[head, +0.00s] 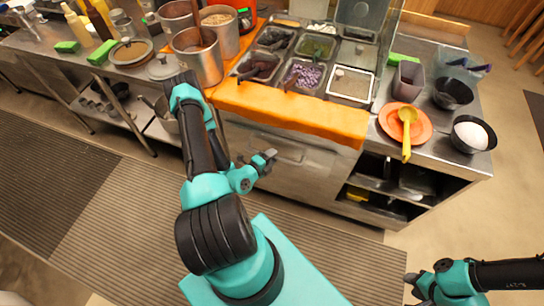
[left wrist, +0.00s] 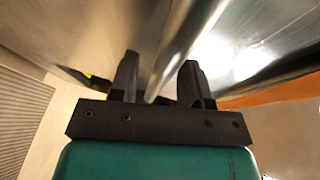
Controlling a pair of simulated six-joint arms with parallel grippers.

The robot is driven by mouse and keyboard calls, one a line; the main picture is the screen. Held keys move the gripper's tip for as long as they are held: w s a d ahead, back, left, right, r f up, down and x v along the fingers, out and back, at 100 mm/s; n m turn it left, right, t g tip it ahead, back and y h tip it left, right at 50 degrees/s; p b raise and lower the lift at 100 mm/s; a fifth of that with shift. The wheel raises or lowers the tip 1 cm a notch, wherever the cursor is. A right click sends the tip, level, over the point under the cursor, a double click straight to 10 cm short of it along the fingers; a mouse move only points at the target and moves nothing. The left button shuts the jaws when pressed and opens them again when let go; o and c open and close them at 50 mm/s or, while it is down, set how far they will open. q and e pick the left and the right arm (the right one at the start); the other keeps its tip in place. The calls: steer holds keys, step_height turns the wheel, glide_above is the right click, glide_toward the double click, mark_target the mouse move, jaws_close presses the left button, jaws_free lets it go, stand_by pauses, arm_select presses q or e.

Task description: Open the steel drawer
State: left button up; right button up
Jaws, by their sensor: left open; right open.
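The steel drawer (head: 310,150) is in the front of the counter, below the orange cloth, and looks closed in the head view. My left gripper (head: 268,159) is at the left part of the drawer front, its fingers open. In the left wrist view, the open fingers of my left gripper (left wrist: 158,75) stand on either side of a round steel bar (left wrist: 172,55), which looks like the drawer handle. I cannot tell whether the fingers touch it. My right gripper (head: 411,285) is open and empty, low at the right, far from the drawer.
An orange cloth (head: 290,110) hangs over the counter edge above the drawer. Topping pans (head: 305,73), steel pots and an orange plate (head: 390,122) with a yellow ladle (head: 407,135) stand on the counter. Open shelves (head: 385,185) are right of the drawer. The floor in front is clear.

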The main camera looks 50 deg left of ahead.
arm_select(q)
steer(key=shift+w, duration=0.3)
steer(key=shift+c, duration=0.4)
jaws_close()
